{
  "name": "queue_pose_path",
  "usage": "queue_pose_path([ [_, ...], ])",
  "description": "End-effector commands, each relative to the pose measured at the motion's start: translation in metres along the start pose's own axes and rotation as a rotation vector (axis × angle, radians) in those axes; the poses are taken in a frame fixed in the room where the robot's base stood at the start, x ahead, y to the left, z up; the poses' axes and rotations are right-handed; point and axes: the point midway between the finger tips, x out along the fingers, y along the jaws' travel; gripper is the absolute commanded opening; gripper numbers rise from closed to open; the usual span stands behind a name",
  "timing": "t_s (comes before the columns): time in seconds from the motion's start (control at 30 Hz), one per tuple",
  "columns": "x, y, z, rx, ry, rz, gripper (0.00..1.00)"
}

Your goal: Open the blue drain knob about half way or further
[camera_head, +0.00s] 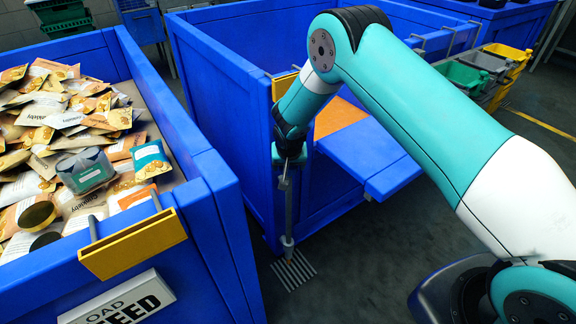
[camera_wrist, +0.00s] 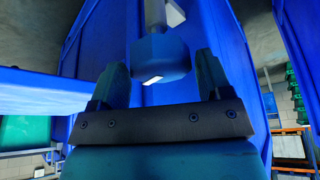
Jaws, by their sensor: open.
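The blue drain knob (camera_wrist: 160,55) is a faceted cap on a grey stem, with a small white mark on its lower edge. In the wrist view it lies ahead of my gripper, in line with the gap between the two fingers. The fingers stand apart on either side of it, and I see no contact. In the head view my gripper (camera_head: 289,158) is beside the blue bin's near corner, at the upper end of a grey drain pipe (camera_head: 288,215). The knob cannot be made out there, probably hidden by my wrist.
A floor grate (camera_head: 293,271) lies under the pipe. The blue bin (camera_head: 222,95) stands close to my gripper, with a blue ledge (camera_head: 375,160) at right. A blue crate (camera_head: 222,190) full of food packets stands at left. Green, grey and yellow bins are at back right.

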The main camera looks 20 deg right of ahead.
Motion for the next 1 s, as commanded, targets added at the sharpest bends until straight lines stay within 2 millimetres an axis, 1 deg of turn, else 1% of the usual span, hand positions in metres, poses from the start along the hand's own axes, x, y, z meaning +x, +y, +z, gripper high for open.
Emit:
queue_pose_path([
  [0.03, 0.0050, 0.0002, 0.0003, 0.000, -0.001, 0.000, 0.72],
  [0.13, 0.0090, 0.0003, 0.0000, 0.000, 0.000, 0.000, 0.72],
  [0.4, 0.0101, 0.0003, 0.0000, 0.000, 0.000, 0.000, 0.72],
  [0.43, 0.0100, 0.0003, 0.0000, 0.000, 0.000, 0.000, 0.67],
  [0.47, 0.0100, 0.0003, 0.0000, 0.000, 0.000, 0.000, 0.60],
  [0.5, 0.0100, 0.0003, 0.0000, 0.000, 0.000, 0.000, 0.51],
  [0.57, 0.0099, 0.0004, 0.0000, 0.000, 0.000, 0.000, 0.39],
  [0.67, 0.0099, 0.0006, -0.0001, -0.005, 0.000, -0.002, 0.39],
  [0.87, 0.0100, 0.0010, -0.0004, -0.110, 0.000, -0.045, 0.39],
  [1.0, 0.0097, 0.0006, -0.0001, -0.128, 0.000, -0.053, 0.39],
])
